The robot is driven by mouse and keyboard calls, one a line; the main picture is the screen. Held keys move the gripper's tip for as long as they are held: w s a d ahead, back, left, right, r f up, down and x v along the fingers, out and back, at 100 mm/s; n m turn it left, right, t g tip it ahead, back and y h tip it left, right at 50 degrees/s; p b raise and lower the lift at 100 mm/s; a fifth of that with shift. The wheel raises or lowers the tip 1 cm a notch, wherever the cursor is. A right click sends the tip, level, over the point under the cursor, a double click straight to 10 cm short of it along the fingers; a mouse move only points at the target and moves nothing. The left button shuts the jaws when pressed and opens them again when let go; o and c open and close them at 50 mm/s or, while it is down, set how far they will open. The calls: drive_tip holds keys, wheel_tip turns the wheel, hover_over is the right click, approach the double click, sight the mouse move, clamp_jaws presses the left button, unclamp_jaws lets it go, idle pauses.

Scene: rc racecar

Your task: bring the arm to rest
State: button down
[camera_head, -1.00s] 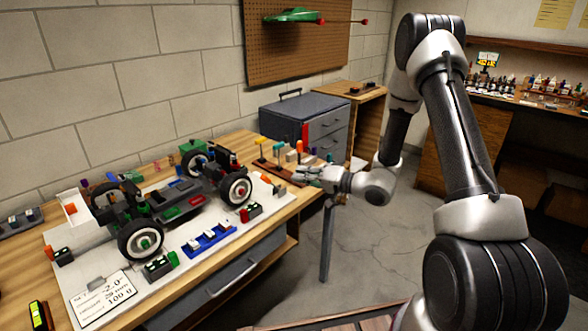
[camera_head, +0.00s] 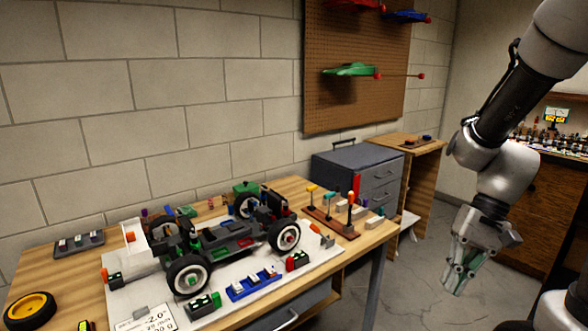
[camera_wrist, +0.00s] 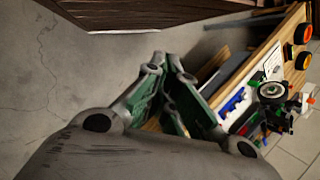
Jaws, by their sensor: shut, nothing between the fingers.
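My gripper (camera_head: 459,277) hangs at the right in the head view, fingers pointing down, off the right end of the workbench. It is shut and empty, over the open floor. In the wrist view its fingers (camera_wrist: 170,75) come together in front of the camera. My arm is bent, with the forearm coming down from the top right. The RC car chassis (camera_head: 232,240) stands on the white board of the wooden workbench (camera_head: 352,248), well to the left of my gripper. It also shows small in the wrist view (camera_wrist: 272,92).
A rack of screwdrivers (camera_head: 333,222) stands at the bench's right end. A grey drawer cabinet (camera_head: 345,178) is behind it. A yellow-rimmed wheel (camera_head: 30,309) lies at the bench's left. A wooden cabinet (camera_head: 540,208) stands at the right. The floor between is clear.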

drive_tip(key=s+d+r+n+t+h, duration=0.1)
drive_tip(key=s+d+r+t+h, duration=0.1)
drive_tip(key=r, duration=0.5)
drive_tip(key=s+d+r+n+t+h, duration=0.2)
drive_tip(key=d+r+t, duration=0.1)
drive_tip(key=r, duration=0.4)
drive_tip(key=shift+d+t, duration=0.25)
drive_tip(key=shift+t, duration=0.65)
